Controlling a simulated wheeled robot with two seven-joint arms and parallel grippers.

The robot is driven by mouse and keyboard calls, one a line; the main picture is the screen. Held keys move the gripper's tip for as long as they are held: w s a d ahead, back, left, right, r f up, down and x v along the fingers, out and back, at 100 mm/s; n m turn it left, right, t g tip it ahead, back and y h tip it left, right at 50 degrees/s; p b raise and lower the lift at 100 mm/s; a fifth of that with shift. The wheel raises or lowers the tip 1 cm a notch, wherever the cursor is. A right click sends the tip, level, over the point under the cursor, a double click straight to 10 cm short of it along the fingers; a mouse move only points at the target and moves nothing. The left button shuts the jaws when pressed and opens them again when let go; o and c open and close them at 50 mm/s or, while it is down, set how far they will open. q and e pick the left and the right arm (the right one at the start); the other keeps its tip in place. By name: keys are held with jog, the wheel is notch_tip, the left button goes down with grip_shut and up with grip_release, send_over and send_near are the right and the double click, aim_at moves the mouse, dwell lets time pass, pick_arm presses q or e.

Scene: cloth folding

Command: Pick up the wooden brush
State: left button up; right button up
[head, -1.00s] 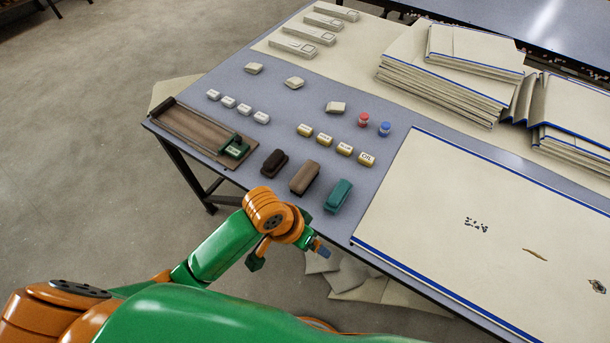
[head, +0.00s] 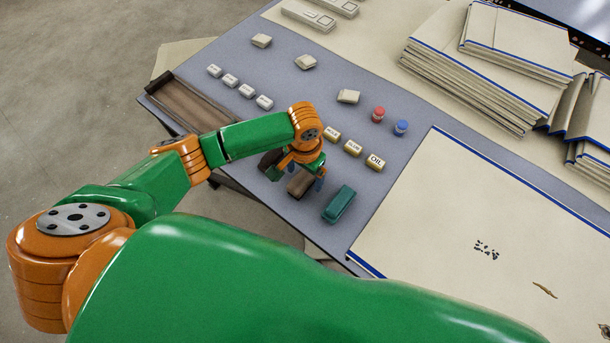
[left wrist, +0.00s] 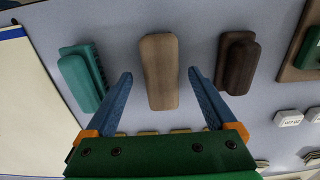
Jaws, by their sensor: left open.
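The wooden brush, a light brown block (head: 300,184), lies on the grey-blue table between a dark brown brush and a teal brush. In the head view my left gripper (head: 297,172) is over it and hides part of it. In the left wrist view the wooden brush (left wrist: 160,72) lies between the two blue fingers of my open left gripper (left wrist: 161,88), with a gap on each side. I cannot tell how high the fingers are above the table. My right gripper is not in view.
The teal brush (head: 339,204) and the dark brown brush (left wrist: 238,63) stand close on either side. Small labelled blocks (head: 375,162) lie beyond. A large cream cloth with blue edges (head: 480,220) covers the table at right. A brown tray (head: 188,103) is at left.

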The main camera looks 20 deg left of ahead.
pick_arm(q)
jog(key=shift+f, duration=0.8)
jog(key=shift+w+f, duration=0.3)
jog(key=shift+w, duration=0.15)
jog(key=shift+s+r, duration=0.1)
jog(key=shift+s, duration=0.1)
jog(key=c, duration=0.8)
jog(key=shift+w, duration=0.1)
grip_shut()
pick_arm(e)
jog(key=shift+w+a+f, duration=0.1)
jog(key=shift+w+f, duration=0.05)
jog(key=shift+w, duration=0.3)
